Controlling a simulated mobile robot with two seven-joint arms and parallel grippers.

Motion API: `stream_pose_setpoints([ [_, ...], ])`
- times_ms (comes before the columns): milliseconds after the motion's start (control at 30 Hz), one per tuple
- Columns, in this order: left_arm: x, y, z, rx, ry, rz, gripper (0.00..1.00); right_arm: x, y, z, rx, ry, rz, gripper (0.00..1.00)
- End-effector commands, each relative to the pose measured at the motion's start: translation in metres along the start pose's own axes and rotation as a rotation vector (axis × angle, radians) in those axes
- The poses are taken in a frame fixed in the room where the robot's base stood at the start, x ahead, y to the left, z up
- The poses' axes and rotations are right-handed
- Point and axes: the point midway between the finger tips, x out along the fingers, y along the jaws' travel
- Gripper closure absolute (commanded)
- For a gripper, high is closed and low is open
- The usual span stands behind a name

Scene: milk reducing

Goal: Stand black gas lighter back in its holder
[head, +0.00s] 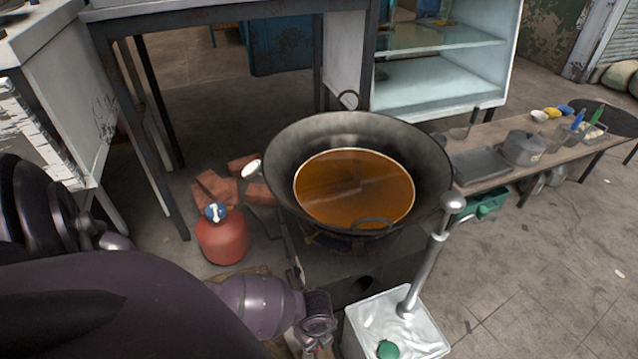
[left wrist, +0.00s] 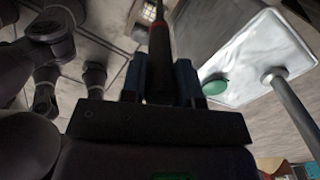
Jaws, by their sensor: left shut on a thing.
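My left gripper (left wrist: 158,82) is shut on the black gas lighter (left wrist: 160,62) in the left wrist view. The lighter's dark handle sits between the two fingers, and its thin rod runs toward the top of the picture, with a small reddish part near its upper end. In the head view my left gripper (head: 318,342) is at the bottom edge, left of the white bin; the lighter cannot be made out there. I cannot pick out the lighter's holder in either view. My right gripper is in neither view.
A large wok (head: 283,158) of brown liquid is behind. A red gas cylinder (head: 222,240) stands left. A low bench (head: 478,143) is at right.

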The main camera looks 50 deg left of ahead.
Motion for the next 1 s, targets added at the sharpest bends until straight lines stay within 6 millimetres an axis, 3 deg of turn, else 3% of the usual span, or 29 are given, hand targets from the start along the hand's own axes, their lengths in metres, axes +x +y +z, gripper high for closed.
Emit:
stream_pose_setpoints([
  [1000, 0.068, 0.002, -0.001, 0.0, 0.0, 0.004, 0.95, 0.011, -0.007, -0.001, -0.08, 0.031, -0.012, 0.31],
])
